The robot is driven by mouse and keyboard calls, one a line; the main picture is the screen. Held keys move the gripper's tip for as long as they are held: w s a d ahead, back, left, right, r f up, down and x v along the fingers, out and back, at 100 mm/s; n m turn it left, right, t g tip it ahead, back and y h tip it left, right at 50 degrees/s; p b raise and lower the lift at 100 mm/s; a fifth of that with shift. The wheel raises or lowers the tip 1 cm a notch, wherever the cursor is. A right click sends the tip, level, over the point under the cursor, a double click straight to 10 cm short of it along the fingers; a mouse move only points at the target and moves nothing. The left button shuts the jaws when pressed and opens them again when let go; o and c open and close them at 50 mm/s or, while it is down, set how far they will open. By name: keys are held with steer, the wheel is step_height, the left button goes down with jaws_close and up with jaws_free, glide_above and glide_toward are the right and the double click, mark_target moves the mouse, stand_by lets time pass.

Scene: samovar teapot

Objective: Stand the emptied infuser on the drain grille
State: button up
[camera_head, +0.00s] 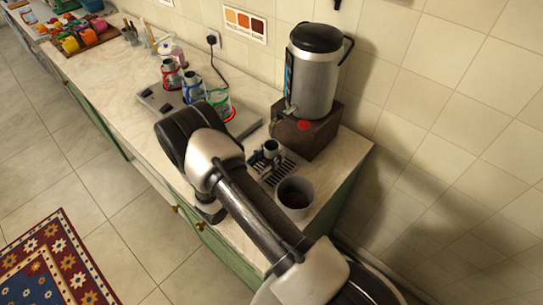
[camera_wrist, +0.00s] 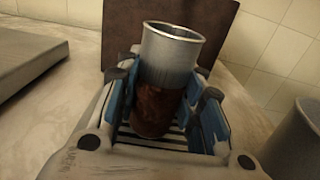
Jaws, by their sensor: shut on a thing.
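The infuser is a small metal cylinder (camera_wrist: 172,55) with a bright open rim and a brown lower part. In the wrist view it is upright between the blue-padded fingers of my gripper (camera_wrist: 166,100), which is shut on it. The dark slats of the drain grille (camera_wrist: 150,140) show beneath it; I cannot tell whether its base touches them. In the head view the infuser (camera_head: 271,147) is at the grille's (camera_head: 284,167) far end, in front of the urn's brown base, and my arm partly hides my gripper.
A steel urn (camera_head: 314,75) stands on a brown block (camera_head: 312,134) behind the grille. A pale pot (camera_head: 307,211) with dark contents stands close to the right. Bare counter (camera_head: 120,68) extends further left.

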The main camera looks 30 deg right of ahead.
steer(key=shift+f, duration=0.1)
steer(key=o, duration=1.1)
steer(key=shift+c, duration=0.2)
